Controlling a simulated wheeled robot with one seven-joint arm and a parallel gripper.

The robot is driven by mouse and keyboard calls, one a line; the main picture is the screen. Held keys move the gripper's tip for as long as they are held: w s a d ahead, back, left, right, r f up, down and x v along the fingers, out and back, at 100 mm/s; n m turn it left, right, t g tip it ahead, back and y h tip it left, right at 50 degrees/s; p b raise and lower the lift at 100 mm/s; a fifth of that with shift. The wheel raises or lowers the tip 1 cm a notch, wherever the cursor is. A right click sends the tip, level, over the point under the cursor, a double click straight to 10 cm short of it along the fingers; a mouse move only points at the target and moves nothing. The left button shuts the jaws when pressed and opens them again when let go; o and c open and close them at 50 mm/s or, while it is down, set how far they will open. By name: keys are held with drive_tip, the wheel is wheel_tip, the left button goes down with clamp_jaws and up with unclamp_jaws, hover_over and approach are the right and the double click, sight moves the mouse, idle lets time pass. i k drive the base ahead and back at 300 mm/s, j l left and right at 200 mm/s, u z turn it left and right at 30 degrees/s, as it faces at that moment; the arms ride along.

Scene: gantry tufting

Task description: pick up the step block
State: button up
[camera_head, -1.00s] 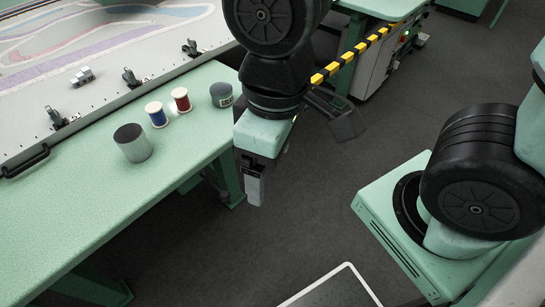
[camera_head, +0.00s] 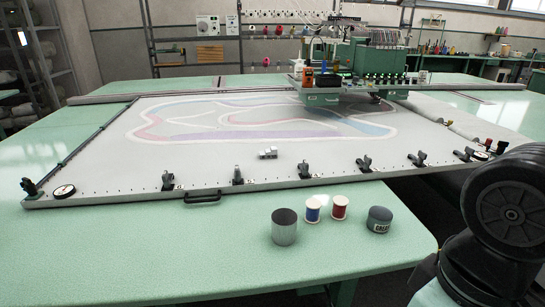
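The step block (camera_head: 268,153) is a small light grey stepped piece. It lies on the white cloth of the large frame, near the frame's front bar and left of the picture's middle line. Nothing touches it that I can see. My arm shows only at the lower right edge, well to the right of the block, and my gripper is outside the picture.
Black clamps (camera_head: 238,175) line the front bar of the frame (camera_head: 130,193). On the green table (camera_head: 130,255) stand a grey cylinder (camera_head: 284,232), a blue spool (camera_head: 313,211), a red spool (camera_head: 339,208) and a dark grease tin (camera_head: 379,220). A tufting head (camera_head: 345,80) stands far back.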

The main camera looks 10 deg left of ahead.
sight(271, 152)
drive_tip(key=i+l, duration=0.2)
drive_tip(key=i, duration=0.25)
drive_tip(key=i+l, duration=0.15)
drive_tip(key=i, duration=0.35)
drive_tip(key=i+u, duration=0.15)
drive_tip(key=u, duration=1.7)
